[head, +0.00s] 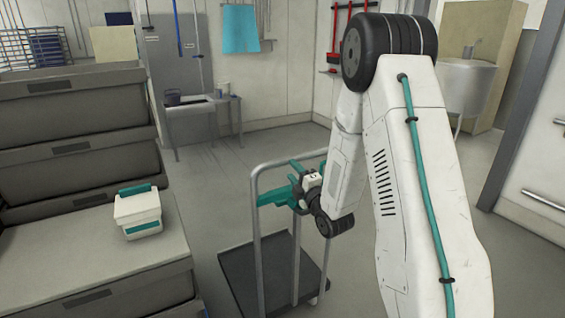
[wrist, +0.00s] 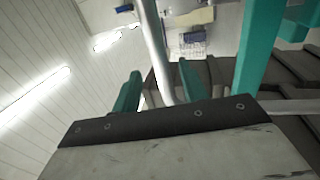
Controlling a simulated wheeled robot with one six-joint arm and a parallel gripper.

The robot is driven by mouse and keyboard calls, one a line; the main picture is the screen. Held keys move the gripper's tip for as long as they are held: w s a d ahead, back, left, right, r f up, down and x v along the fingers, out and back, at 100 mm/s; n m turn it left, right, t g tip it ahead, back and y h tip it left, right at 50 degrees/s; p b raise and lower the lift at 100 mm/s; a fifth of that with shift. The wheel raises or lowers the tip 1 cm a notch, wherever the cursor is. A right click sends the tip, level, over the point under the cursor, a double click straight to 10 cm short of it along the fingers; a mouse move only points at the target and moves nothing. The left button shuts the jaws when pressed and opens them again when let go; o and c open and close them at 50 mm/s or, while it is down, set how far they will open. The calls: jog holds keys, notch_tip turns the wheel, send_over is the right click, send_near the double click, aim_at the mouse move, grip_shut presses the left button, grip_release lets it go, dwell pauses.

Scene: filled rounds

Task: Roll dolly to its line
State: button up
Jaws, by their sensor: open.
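The dolly (head: 232,270) stands on the floor in the lower middle of the head view, with a dark, empty deck and an upright grey metal handle frame (head: 257,240). My gripper (head: 276,182) is at the upper part of this frame, its teal fingers spread apart. In the wrist view a metal bar of the handle (wrist: 155,45) runs up between the two teal fingers of my gripper (wrist: 160,70). The fingers look apart from the bar; I cannot tell whether either touches it. I cannot make out a floor line in either view.
Stacked grey crates (head: 75,150) fill the left, with a white and teal box (head: 138,213) on the front one. A small table (head: 200,105) stands by the back wall. A white basin (head: 466,85) is at the back right. Grey floor (head: 220,175) is open behind the dolly.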

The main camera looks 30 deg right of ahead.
aim_at(286, 164)
jog(key=w, duration=0.3)
jog(key=w+r, duration=0.1)
jog(key=w, duration=0.2)
jog(key=shift+w+r, duration=0.1)
grip_shut()
